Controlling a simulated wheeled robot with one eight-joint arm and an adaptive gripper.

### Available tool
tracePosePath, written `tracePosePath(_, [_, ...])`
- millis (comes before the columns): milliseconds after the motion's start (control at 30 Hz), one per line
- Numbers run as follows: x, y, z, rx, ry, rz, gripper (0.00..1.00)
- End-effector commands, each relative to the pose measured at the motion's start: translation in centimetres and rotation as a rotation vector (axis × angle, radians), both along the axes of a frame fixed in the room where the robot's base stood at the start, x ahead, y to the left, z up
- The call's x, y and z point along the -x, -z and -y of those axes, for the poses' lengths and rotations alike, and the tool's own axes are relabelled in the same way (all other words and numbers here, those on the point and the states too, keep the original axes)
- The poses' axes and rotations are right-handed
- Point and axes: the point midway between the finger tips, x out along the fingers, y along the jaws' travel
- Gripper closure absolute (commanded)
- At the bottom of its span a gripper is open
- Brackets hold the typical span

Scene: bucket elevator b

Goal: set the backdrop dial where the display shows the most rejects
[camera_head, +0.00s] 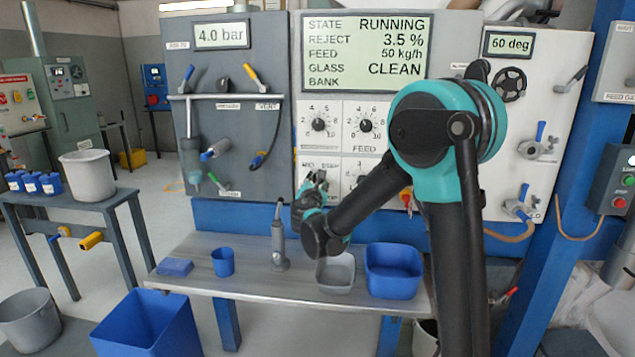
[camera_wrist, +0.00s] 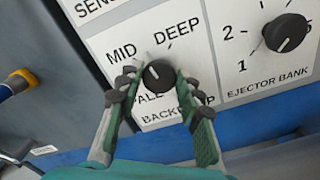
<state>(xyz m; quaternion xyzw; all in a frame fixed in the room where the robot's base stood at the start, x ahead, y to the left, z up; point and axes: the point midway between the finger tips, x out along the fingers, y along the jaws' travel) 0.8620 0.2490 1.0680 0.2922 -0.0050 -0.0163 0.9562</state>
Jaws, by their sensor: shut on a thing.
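The backdrop dial (camera_wrist: 160,74) is a black knob on a white plate, with MID at upper left, DEEP at upper right and a partly covered PALE label below. Its pale mark seems to point up and left, toward MID. My gripper (camera_wrist: 157,82) has its green fingers on both sides of this knob, shut on it. In the head view my gripper (camera_head: 312,190) is at the lower left dial plate, and the arm hides part of it. The display (camera_head: 365,48) reads RUNNING, reject 3.5 %, feed 50 kg/h, glass CLEAN; the BANK line looks blank.
The ejector bank knob (camera_wrist: 285,33) is close at right. Above are the two upper dials, including the feed dial (camera_head: 366,125). A shelf (camera_head: 245,288) below holds a blue cup (camera_head: 223,262), a grey tub (camera_head: 336,274) and a blue tub (camera_head: 393,271).

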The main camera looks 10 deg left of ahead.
Motion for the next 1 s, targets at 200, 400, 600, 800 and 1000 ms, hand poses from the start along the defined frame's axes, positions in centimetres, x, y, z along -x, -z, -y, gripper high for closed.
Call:
tracePosePath(200, [0.0, 0.07, 0.1, -0.203, 0.0, 0.007, 0.94])
tracePosePath(400, [0.01, 0.14, 0.15, -0.393, 0.0, 0.013, 0.94])
tracePosePath(600, [0.01, 0.2, 0.19, -0.577, 0.001, 0.019, 0.94])
tracePosePath(800, [0.01, 0.26, 0.21, -0.733, 0.001, 0.024, 0.94])
tracePosePath(1000, [0.02, 0.32, 0.22, -0.845, 0.001, 0.029, 0.94])
